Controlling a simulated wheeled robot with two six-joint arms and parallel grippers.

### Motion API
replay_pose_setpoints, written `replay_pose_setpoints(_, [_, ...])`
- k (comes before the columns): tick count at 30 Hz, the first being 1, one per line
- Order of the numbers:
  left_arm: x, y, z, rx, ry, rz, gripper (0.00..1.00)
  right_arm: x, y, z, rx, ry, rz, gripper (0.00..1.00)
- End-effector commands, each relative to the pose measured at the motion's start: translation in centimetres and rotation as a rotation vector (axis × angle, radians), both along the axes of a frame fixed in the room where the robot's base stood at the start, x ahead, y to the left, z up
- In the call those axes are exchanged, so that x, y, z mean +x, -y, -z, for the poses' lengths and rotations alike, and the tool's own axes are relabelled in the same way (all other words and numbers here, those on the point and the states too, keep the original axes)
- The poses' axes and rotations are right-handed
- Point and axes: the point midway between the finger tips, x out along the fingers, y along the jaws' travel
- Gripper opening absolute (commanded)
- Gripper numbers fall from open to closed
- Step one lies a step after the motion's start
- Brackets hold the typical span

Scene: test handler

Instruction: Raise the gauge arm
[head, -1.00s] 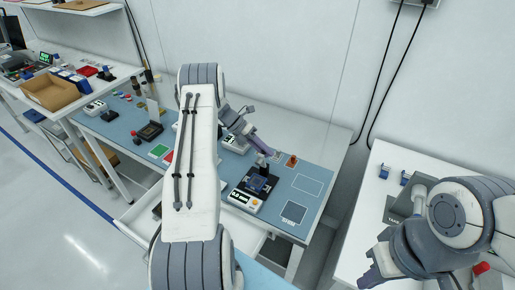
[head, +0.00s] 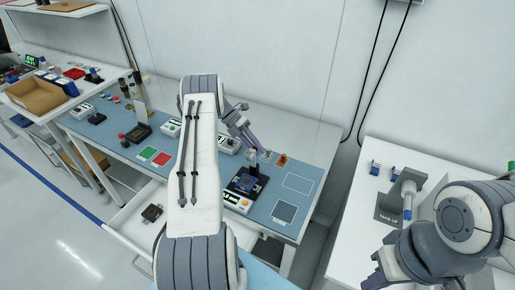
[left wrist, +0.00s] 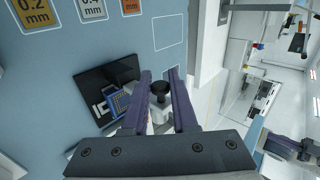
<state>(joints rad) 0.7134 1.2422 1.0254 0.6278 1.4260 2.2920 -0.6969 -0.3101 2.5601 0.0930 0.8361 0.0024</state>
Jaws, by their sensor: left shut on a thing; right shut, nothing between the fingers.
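The gauge (head: 246,185) is a dark fixture with a blue square part, standing on the blue mat. Its dark gauge arm (head: 254,170) stands up at the rear, below my left fingertips. My left gripper (head: 262,151) is shut on the arm's black knob. In the left wrist view the round black knob (left wrist: 161,88) sits between the two purple fingers (left wrist: 162,102), and the fixture's blue square part (left wrist: 121,101) lies to their left. My right gripper (head: 372,281) is shut and empty at the lower right, partly cut off by the frame edge.
A white box with an orange button (head: 237,203) adjoins the fixture. Small orange and grey pieces (head: 281,160) stand behind it. Outlined empty areas (head: 298,183) are to its right. An open drawer (head: 130,231) juts out at the left. A white side table (head: 350,230) carries a "TAKE-UP" device.

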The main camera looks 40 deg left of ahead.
Motion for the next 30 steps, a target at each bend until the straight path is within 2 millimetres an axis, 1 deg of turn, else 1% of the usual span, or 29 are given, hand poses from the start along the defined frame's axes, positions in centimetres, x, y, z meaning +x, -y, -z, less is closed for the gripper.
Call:
replay_pose_setpoints(1, [0.2, 0.1, -0.1, 0.000, 0.006, -0.003, 0.34, 0.0, 0.0, 0.0, 0.000, 0.000, 0.000, 0.00])
replay_pose_setpoints(3, [0.2, 0.1, 0.0, 0.000, 0.005, -0.002, 0.56, 0.0, 0.0, 0.0, 0.000, 0.000, 0.000, 0.00])
replay_pose_setpoints(13, [0.1, 0.0, -0.1, 0.000, 0.003, 0.000, 0.56, 0.0, 0.0, 0.1, 0.000, 0.000, 0.000, 0.00])
replay_pose_setpoints(17, [0.1, -0.9, -0.6, 0.002, 0.005, -0.002, 0.56, 0.0, 0.0, 0.8, 0.000, 0.000, 0.000, 0.00])
replay_pose_setpoints(20, [-0.1, -2.2, -1.8, 0.005, 0.007, -0.002, 0.56, 0.0, 0.0, 1.8, 0.000, 0.000, 0.000, 0.00])
replay_pose_setpoints(23, [-0.2, -3.8, -3.3, 0.005, 0.008, -0.001, 0.56, 0.0, 0.0, 2.8, 0.000, 0.000, 0.000, 0.00])
replay_pose_setpoints(27, [-0.4, -5.5, -5.3, 0.004, 0.007, -0.001, 0.56, 0.0, 0.0, 3.5, 0.000, 0.000, -0.001, 0.00])
replay_pose_setpoints(30, [-0.4, -6.3, -6.2, 0.001, 0.005, -0.001, 0.56, 0.0, 0.0, 3.6, 0.000, 0.000, -0.001, 0.00])
